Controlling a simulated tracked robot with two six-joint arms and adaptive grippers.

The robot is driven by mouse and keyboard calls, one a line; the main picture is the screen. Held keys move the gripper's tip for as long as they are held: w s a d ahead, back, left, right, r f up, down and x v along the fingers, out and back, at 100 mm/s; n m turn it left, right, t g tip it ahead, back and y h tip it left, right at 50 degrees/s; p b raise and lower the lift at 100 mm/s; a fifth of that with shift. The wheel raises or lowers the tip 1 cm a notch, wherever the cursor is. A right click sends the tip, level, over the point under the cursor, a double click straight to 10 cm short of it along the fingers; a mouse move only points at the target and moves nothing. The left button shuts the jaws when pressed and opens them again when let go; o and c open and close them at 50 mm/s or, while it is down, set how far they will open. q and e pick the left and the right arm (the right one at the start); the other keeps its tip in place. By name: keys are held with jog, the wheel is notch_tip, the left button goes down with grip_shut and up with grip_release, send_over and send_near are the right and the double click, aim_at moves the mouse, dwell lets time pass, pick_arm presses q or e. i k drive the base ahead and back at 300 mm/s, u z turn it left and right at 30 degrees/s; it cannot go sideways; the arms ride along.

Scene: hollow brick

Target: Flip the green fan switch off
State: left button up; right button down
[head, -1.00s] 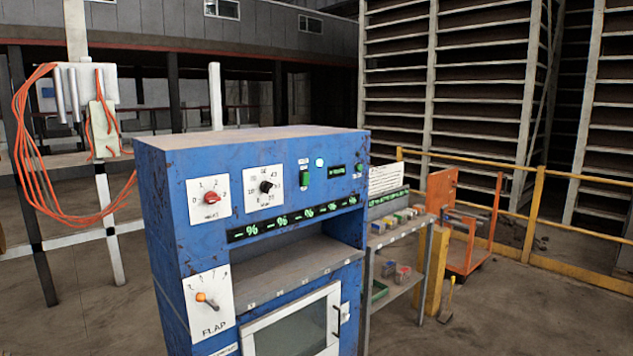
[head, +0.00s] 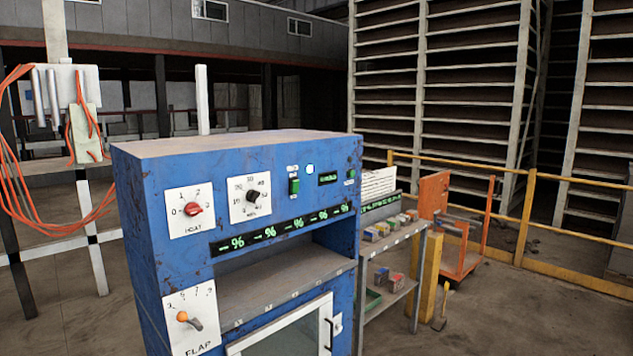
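The green fan switch (head: 294,186) is a small upright rocker on the front of the blue cabinet (head: 285,150), right of the black dial. A label above it is too small to read. A round pale lamp (head: 310,168) is lit just right of the switch. I cannot tell from this view which way the rocker is tipped. Neither of my grippers shows in the head view.
The panel also holds a red knob (head: 193,209), a black dial (head: 253,196), a small green button (head: 351,173) and an orange-tipped flap lever (head: 183,316). A shelf (head: 400,241) with small blocks stands right of the cabinet. Orange cables hang at left.

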aim_at(295, 183)
jog(key=z, duration=0.25)
jog(key=i, duration=2)
jog(key=u, duration=0.85)
jog(key=k, duration=0.85)
jog(key=u, duration=0.1)
jog(key=i, duration=0.95)
jog(key=z, duration=0.05)
